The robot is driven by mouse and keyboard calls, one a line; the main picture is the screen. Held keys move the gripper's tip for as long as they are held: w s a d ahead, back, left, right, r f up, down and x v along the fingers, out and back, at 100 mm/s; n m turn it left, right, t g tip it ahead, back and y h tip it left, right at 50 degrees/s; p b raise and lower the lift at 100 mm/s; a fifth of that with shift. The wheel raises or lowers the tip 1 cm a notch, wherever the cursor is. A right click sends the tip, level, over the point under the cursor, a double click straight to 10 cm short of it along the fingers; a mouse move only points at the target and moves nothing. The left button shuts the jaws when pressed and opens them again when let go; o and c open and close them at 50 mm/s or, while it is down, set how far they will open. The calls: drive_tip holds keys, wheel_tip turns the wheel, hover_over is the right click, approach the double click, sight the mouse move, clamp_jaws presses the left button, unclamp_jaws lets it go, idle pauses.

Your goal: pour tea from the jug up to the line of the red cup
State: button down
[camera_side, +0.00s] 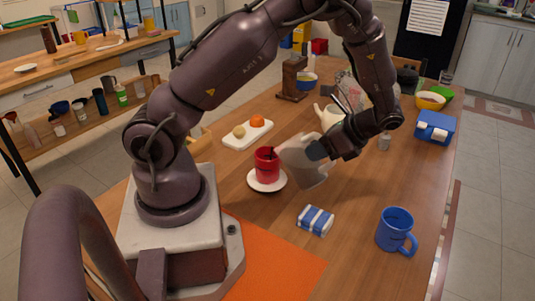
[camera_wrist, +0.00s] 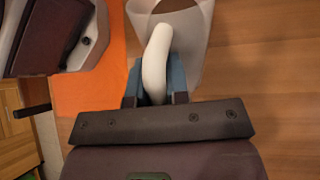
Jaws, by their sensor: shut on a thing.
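The red cup (camera_side: 265,168) stands upright on a white saucer (camera_side: 267,187) in the middle of the table. A dark mark shows at its upper part; I cannot make out the line or the tea level. My gripper (camera_side: 324,149) is shut on the handle of the pale translucent jug (camera_side: 303,165), just right of the cup. The jug is off the table and tilted, its mouth side close to the cup's rim. I cannot see a stream of tea. In the wrist view my gripper (camera_wrist: 155,88) grips the white handle, with the jug's wall (camera_wrist: 192,45) beyond it.
A blue mug (camera_side: 394,230) and a blue-white packet (camera_side: 315,220) stand in front. A white board (camera_side: 240,141) with two round items lies behind the cup. A cream teapot (camera_side: 328,117), wooden stand (camera_side: 292,78) and blue box (camera_side: 436,124) are farther back. An orange mat (camera_side: 265,265) lies front left.

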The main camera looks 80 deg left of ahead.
drive_tip(key=shift+s+a+r+t+h, duration=0.3)
drive_tip(key=shift+r+t+h, duration=0.1)
drive_tip(key=shift+r+h, duration=0.15)
idle(2.0)
drive_tip(key=w+d+f+g+y, duration=0.2)
drive_tip(key=y, duration=0.1)
drive_tip(key=shift+w+d+f+g, duration=0.2)
drive_tip(key=shift+d+f+g, duration=0.1)
drive_tip(key=shift+d+g, duration=0.1)
drive_tip(key=shift+w+d+f+n+g+y, duration=0.6)
drive_tip(key=shift+w+d+f+g+y, duration=0.45)
drive_tip(key=shift+w+d+g+y, duration=0.65)
drive_tip(key=shift+g+y, duration=0.3)
drive_tip(key=shift+y, duration=0.05)
drive_tip(key=r, duration=0.5)
drive_tip(key=shift+s+a, duration=0.1)
drive_tip(key=shift+s, duration=0.2)
